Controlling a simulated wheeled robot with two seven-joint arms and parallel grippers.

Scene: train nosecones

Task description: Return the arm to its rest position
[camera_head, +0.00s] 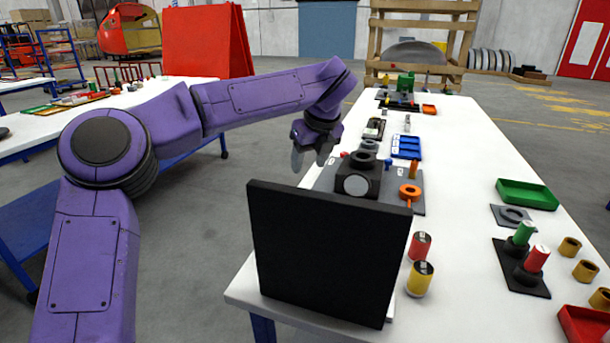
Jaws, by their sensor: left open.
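My left arm, purple with dark joints, comes in from the left and reaches across toward the white table (462,215). My left gripper (296,158) hangs at the arm's end, pointing down, by the table's left edge. Its jaws are open and I see nothing between them. It is left of a black block with a round opening (358,178) on a grey plate (419,206), and appears apart from it. My right gripper is not in view.
A black upright panel (325,255) stands at the near table end. Red (419,246) and yellow (420,278) cylinders stand beside it. A green tray (527,194), a red tray (585,325) and brown rings (585,270) lie right. Another table (60,122) stands left, with floor between.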

